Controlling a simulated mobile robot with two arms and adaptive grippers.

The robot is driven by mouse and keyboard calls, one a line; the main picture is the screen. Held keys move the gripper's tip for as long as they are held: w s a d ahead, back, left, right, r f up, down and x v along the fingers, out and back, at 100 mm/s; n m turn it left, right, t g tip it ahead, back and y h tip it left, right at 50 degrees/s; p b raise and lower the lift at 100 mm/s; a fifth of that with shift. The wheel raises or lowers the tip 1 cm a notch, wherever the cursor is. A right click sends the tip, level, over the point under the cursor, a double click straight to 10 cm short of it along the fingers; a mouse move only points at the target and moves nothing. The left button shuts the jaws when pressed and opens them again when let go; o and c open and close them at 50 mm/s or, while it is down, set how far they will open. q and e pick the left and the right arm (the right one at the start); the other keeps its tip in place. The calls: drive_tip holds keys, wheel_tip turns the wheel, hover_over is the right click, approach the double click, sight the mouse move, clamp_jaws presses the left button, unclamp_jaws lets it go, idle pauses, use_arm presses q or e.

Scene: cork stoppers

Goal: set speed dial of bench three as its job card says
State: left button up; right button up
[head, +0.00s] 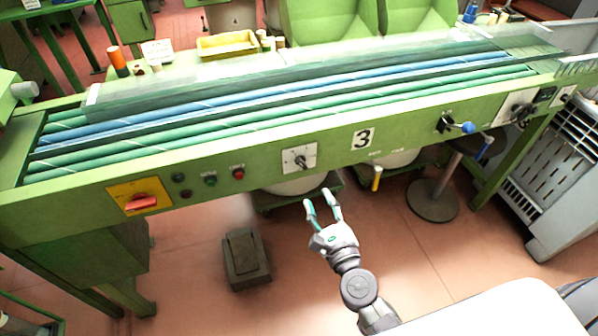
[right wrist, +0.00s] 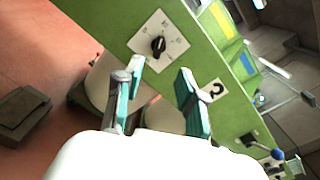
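The speed dial (head: 301,161) is a dark knob on a white square plate on the front panel of the green bench (head: 75,186) marked 3. The dial also shows in the right wrist view (right wrist: 158,45), with small marks around it that I cannot read. My right gripper (head: 318,197) is open and empty, below and slightly right of the dial, apart from it. In the right wrist view its two fingers (right wrist: 159,68) point toward the plate. My left gripper is out of view.
On the same panel are a red switch on a yellow plate (head: 140,197), green (head: 210,181) and red (head: 238,173) buttons, and a blue-knobbed lever (head: 467,128). A foot pedal box (head: 246,259) and a round-based stool (head: 432,200) stand on the floor.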

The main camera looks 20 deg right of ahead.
sight(302, 165)
drive_tip(key=w+p, duration=0.1)
drive_tip(key=w, duration=1)
drive_tip(key=shift+a, duration=0.2)
drive_tip(key=shift+w, duration=0.5)
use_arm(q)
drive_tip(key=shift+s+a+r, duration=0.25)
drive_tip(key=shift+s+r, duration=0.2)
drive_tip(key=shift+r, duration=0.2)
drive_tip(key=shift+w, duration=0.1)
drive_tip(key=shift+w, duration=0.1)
use_arm(e)
clamp_jaws()
